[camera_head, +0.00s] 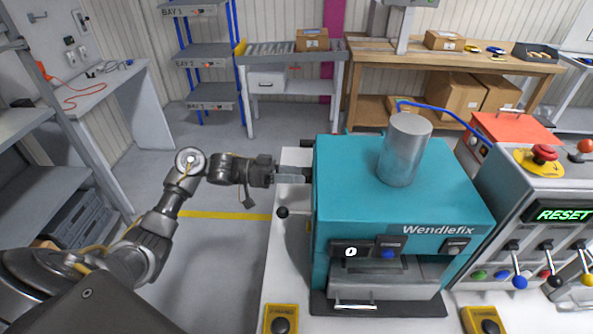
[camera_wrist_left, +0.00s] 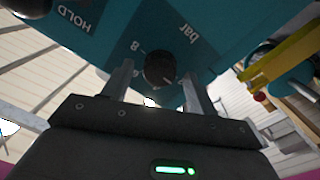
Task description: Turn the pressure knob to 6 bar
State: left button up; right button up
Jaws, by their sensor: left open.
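The teal Wendlefix machine (camera_head: 345,200) stands on the bench in the head view. In the left wrist view, the black round pressure knob (camera_wrist_left: 159,67) sits on its teal side panel (camera_wrist_left: 215,40), with the lettering "bar" and an "8" beside it. Its pointer is too dark to read. My left gripper (camera_head: 299,175) is at the machine's left side. It is open, with its fingers (camera_wrist_left: 156,82) on either side of the knob; I cannot tell whether they touch it. The knob is hidden in the head view. My right gripper is not in view.
A black ball-ended lever (camera_head: 282,212) stands out at the machine's left, below my gripper. A "HOLD" label (camera_wrist_left: 75,17) is near another dark knob (camera_wrist_left: 28,7). A metal cylinder (camera_head: 405,150) tops the machine. A control console (camera_head: 545,240) stands right. The floor left is clear.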

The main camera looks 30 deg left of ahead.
pick_arm(q)
jog(key=shift+w+d, duration=0.1)
jog(key=shift+d, duration=0.15)
jog(key=c, duration=1)
